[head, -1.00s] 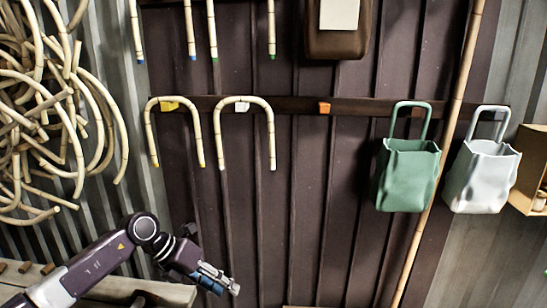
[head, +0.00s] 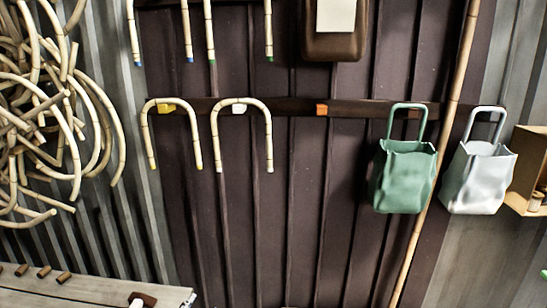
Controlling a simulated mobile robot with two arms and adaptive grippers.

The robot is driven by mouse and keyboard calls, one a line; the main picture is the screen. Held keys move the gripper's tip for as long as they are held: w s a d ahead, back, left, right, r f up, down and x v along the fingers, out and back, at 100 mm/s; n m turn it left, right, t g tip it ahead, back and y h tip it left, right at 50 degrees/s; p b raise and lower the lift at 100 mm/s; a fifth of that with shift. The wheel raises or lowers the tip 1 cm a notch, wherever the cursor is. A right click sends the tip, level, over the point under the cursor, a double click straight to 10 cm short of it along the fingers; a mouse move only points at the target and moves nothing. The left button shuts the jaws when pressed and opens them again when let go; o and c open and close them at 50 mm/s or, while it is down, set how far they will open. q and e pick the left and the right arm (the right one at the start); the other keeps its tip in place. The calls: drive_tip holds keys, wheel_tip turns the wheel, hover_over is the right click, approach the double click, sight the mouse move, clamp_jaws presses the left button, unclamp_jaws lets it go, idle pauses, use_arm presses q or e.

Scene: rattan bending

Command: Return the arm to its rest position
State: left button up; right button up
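Neither of my arms nor grippers shows in the head view now. Two bent rattan canes hang on the dark rail (head: 300,108) of the wall. One cane (head: 146,132) hangs over a yellow peg (head: 167,107) and has yellow tips. The other cane (head: 268,140) hangs over a white peg (head: 239,109). An orange peg (head: 322,109) to their right is bare.
A green bag (head: 404,178) and a white bag (head: 480,180) hang on the right. A pale workbench (head: 90,290) with short dark pegs is at the lower left. Bent rattan pieces (head: 60,110) hang at the left. A long pole (head: 440,160) leans beside the green bag.

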use_arm(q)
drive_tip(key=s+a+f+n+g, duration=0.15)
drive_tip(key=s+f+g, duration=0.35)
drive_tip(key=s, duration=0.5)
drive_tip(key=s+a+f+n+g, duration=0.1)
drive_tip(key=s+f+n+g, duration=0.15)
drive_tip(key=s+f, duration=0.55)
drive_tip(key=s+a+f+n+g, duration=0.1)
drive_tip(key=s+f+g, duration=0.3)
drive_tip(key=s, duration=0.7)
wheel_tip(320, 180, down, 26)
drive_tip(key=s+g, duration=0.2)
drive_tip(key=s+a+f, duration=0.3)
drive_tip(key=s+f, duration=1.2)
drive_tip(key=s, duration=0.1)
drive_tip(key=shift+s+f+g, duration=0.35)
drive_tip(key=shift+s+f, duration=0.05)
